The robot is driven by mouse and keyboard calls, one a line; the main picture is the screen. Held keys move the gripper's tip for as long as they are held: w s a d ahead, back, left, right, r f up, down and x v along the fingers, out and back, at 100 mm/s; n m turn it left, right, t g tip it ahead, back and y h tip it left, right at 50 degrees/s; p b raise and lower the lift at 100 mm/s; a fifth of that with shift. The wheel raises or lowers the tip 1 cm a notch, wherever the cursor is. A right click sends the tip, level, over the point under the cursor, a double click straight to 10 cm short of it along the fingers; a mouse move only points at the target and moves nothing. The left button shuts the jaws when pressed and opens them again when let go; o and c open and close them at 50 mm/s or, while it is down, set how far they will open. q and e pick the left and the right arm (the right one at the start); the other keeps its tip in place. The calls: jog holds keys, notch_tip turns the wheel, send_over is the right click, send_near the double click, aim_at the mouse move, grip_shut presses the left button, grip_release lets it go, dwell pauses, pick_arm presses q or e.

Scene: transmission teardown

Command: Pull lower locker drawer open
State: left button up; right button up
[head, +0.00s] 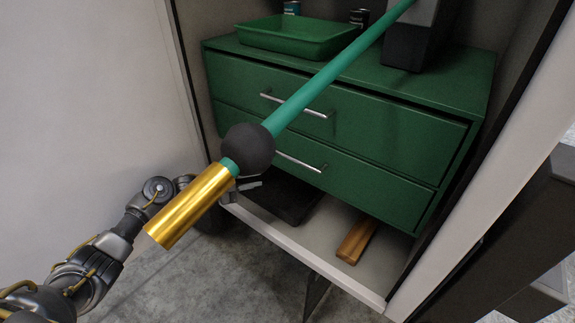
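The green drawer unit (400,158) stands inside the locker, with an upper drawer (375,118) and a lower drawer (375,180). Both look shut. The lower drawer has a silver bar handle (303,161), whose left part is hidden behind a dark ball on a teal rod. My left gripper (250,184) is at the left, low in front of the lower drawer, near the hidden left end of that handle. A gold cylinder and the ball cover much of it, so I cannot tell whether it touches the handle or is open. My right gripper is out of view.
The teal rod (335,68), with dark ball (248,149) and gold cylinder (190,207), crosses the view in front of the drawers. A green tray (297,40) sits on top. A wooden piece (357,240) and black tray (285,200) lie on the locker floor. Locker walls flank the unit.

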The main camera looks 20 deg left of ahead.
pick_arm(q)
notch_tip(320, 180, up, 7)
jog(key=s+m+g+h, duration=0.1)
jog(key=m+g, duration=0.1)
jog(key=m, duration=0.2)
jog(key=m+g+h+b, duration=0.1)
jog(key=m+g, duration=0.1)
jog(key=m, duration=0.2)
send_near(284, 156)
jog(key=p+x, duration=0.3)
jog(key=x, duration=0.6)
jog(key=shift+d, duration=0.3)
jog(key=shift+w+d+f, duration=0.2)
jog(key=shift+w+d, duration=0.1)
jog(key=shift+d, duration=0.3)
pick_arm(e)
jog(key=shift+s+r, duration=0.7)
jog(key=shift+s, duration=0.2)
pick_arm(q)
jog(key=shift+c, duration=0.4)
grip_shut()
